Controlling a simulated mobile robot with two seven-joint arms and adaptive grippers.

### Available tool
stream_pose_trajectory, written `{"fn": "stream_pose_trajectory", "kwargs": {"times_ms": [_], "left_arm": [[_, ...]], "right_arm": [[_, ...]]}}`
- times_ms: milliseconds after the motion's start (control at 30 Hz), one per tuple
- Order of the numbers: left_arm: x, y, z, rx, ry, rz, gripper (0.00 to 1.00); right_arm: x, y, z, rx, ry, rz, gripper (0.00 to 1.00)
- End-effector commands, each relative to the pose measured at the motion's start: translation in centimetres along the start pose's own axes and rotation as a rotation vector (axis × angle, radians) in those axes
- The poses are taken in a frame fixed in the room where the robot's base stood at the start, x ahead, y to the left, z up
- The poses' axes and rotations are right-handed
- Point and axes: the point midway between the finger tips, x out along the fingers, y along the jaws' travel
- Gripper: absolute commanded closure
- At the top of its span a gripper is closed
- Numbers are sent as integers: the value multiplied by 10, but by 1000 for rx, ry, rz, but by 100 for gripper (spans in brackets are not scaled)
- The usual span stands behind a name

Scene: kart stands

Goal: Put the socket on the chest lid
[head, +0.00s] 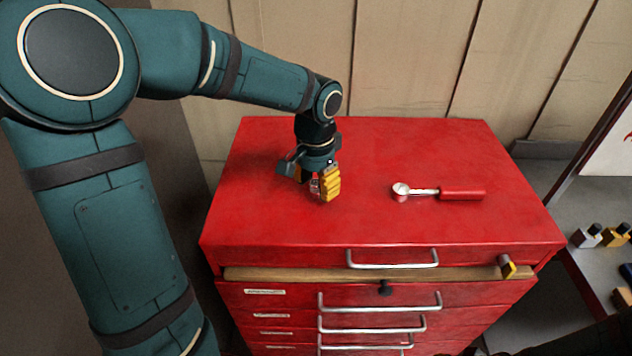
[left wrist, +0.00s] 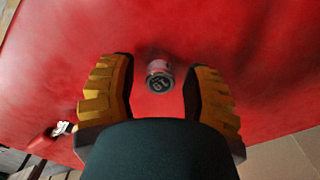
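The socket (left wrist: 159,77) is a small silver cylinder with a dark recessed end. It stands on the red chest lid (head: 420,145), which also fills much of the left wrist view (left wrist: 60,50). My left gripper (head: 325,188) is low over the left part of the lid. In the left wrist view its two yellow-padded fingers (left wrist: 160,95) are apart, with the socket between them near the tips and a gap on each side. In the head view the fingers mostly hide the socket. My right gripper is not clearly in view.
A ratchet with a red handle (head: 462,194) lies on the lid to the right of my left gripper. The lid around it is clear. Silver drawer handles (head: 380,306) line the chest front. Small blocks (head: 588,236) stand on a grey surface at the right.

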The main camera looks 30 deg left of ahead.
Motion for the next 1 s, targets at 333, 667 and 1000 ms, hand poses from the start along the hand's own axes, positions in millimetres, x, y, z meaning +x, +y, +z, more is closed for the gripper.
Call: {"fn": "stream_pose_trajectory", "kwargs": {"times_ms": [333, 667, 1000], "left_arm": [[-34, 0, -1, 0, 4, -2, 51], [-98, 0, -1, 0, 4, -1, 51], [-121, 0, 0, 1, 0, 0, 51]], "right_arm": [[-8, -3, -3, 2, 6, 1, 100], [-19, -7, -9, 6, 18, 2, 100], [-22, -8, -11, 7, 23, 2, 100]]}}
